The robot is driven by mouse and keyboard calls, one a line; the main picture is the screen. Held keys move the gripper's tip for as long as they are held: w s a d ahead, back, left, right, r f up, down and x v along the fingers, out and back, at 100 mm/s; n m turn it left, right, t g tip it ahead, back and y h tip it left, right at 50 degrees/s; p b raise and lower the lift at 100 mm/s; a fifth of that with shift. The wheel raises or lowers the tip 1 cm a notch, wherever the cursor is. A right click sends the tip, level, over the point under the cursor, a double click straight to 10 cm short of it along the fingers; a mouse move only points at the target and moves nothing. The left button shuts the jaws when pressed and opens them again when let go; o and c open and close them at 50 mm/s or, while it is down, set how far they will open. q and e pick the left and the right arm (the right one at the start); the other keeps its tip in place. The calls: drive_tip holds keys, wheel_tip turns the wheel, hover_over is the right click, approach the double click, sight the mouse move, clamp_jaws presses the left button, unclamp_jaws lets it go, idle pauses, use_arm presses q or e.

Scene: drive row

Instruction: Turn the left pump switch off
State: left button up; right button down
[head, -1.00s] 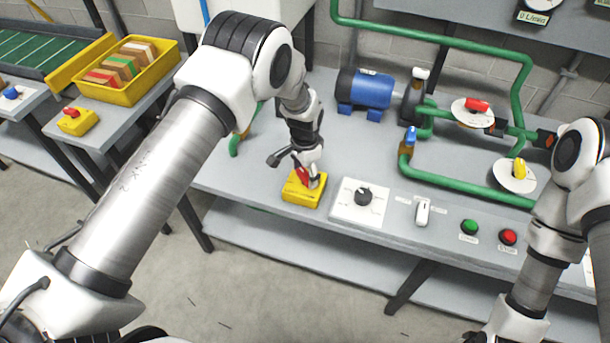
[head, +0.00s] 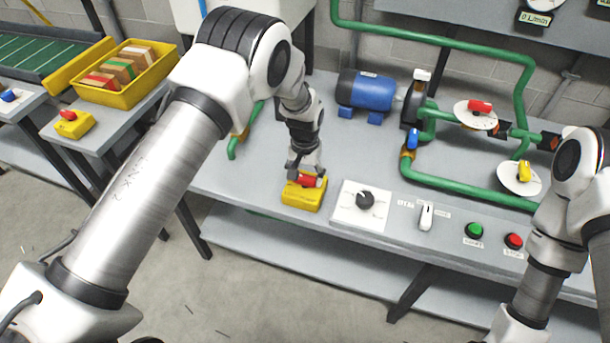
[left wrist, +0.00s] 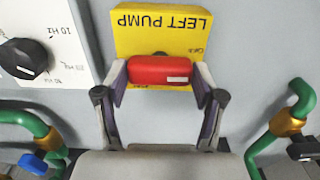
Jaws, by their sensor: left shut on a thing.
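The left pump switch is a yellow box (head: 301,194) with a red handle (head: 308,181) at the front edge of the bench. In the left wrist view the yellow box (left wrist: 160,30) reads "LEFT PUMP", and its red handle (left wrist: 160,70) lies crosswise in the picture. My left gripper (left wrist: 158,76) is shut on the red handle, one finger at each end. In the head view my left gripper (head: 306,178) sits right over the box. My right arm shows at the right edge, but its gripper is out of the picture.
A black dial on a white plate (head: 345,212) sits right beside the yellow box. Further right are a white toggle switch (head: 426,216), a green button (head: 474,231) and a red button (head: 513,241). Green pipes (head: 450,181) and a blue motor (head: 364,90) stand behind.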

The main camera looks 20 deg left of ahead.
sight(305, 177)
use_arm(q)
drive_tip(key=shift+s+f, duration=0.15)
drive_tip(key=o, duration=1.1)
drive_tip(key=shift+o, duration=0.2)
wheel_tip(305, 177, up, 12)
